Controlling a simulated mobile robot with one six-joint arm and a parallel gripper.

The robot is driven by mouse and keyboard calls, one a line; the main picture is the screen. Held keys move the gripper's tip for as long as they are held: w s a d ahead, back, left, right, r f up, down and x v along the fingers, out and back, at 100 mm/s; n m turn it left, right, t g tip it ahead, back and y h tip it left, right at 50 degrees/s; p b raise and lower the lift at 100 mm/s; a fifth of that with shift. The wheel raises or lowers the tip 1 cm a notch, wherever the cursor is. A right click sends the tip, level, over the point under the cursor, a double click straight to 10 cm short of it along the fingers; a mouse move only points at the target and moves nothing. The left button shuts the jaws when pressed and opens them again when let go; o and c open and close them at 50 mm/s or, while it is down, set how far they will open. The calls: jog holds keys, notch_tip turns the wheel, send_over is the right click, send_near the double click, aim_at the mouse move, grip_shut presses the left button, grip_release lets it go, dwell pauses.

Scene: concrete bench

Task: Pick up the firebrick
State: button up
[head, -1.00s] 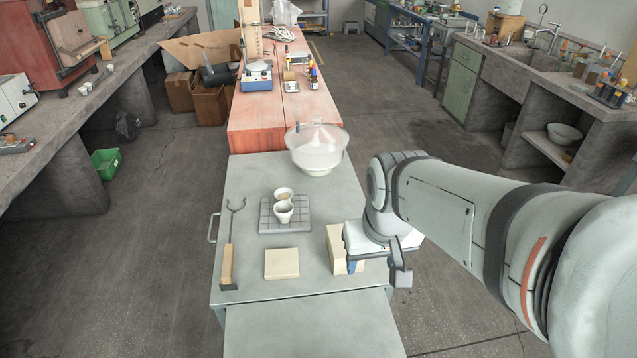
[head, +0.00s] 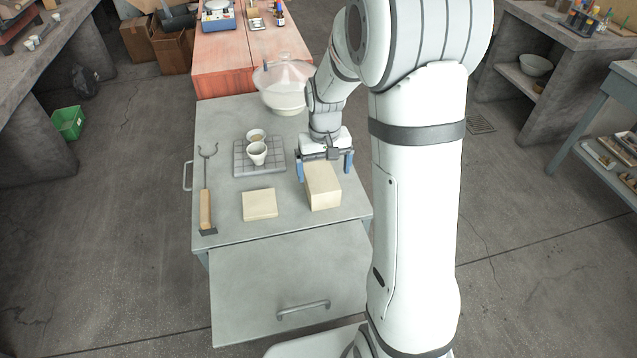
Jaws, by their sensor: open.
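The firebrick (head: 323,190), a pale cream block, stands on the grey bench top (head: 225,220) near its right side. My gripper (head: 324,166) is at the far end of the block, with its blue fingers apart, one toward each side. The jaws are open. The block's far end is partly hidden by the gripper, and I cannot tell whether the fingers touch it. A thinner, flat cream slab (head: 260,205) lies to the left of the block.
A small white crucible (head: 257,153) and another cup stand on a gridded grey plate (head: 240,165). Tongs with a wooden handle (head: 206,208) lie at the left edge. A clear domed vessel (head: 284,88) stands at the back. The bench front is clear.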

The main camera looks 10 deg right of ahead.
aim_at(321, 176)
jog(key=f, duration=0.5)
jog(key=shift+w+a+f, duration=0.15)
jog(key=shift+w+a, duration=0.05)
jog(key=shift+a, duration=0.15)
jog(key=shift+c, duration=0.2)
jog(key=c, duration=1.4)
